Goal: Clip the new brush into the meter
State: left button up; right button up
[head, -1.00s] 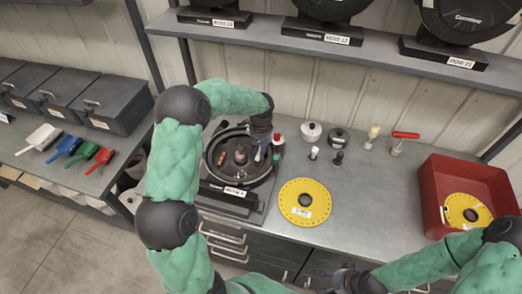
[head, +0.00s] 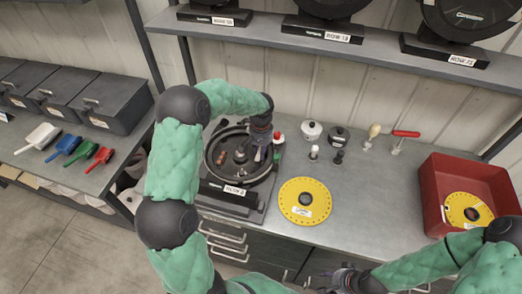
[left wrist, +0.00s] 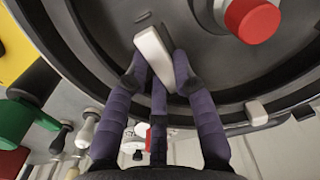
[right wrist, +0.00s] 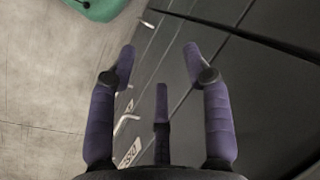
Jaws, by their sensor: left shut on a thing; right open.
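The meter (head: 211,169) is a round, dark open housing on a base at the left of the worktop. My left gripper (head: 259,154) is over the right side of its bowl. In the left wrist view my left gripper (left wrist: 158,75) is shut on a small pale block, seemingly the brush (left wrist: 152,48), held tilted close to the meter's inner floor (left wrist: 95,30). I cannot tell whether it is seated. A red knob (left wrist: 252,18) shows nearby inside the meter. My right gripper (head: 345,279) is low at the worktop's front; in the right wrist view it is open and empty (right wrist: 158,55).
A yellow seed disc (head: 318,190) lies right of the meter. A red bin (head: 431,187) holds another yellow disc. Small pots, knobs, a brush-like tool and a red-handled tool (head: 406,133) stand along the back. Mid-right worktop is clear. Scoops lie on the left bench.

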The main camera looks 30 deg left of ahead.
pick_arm(q)
jog(key=shift+f+b, duration=0.4)
jog(key=shift+f, duration=0.15)
dwell(1.3)
dwell(0.3)
jog(key=o, duration=1)
jog(key=shift+c, duration=0.3)
jog(key=shift+r, duration=0.15)
jog(key=shift+w+r+p, duration=0.1)
jog(key=shift+r+p, duration=0.3)
jog(key=shift+r, duration=0.1)
jog(key=shift+r+p, duration=2.6)
jog(key=shift+r, duration=1.5)
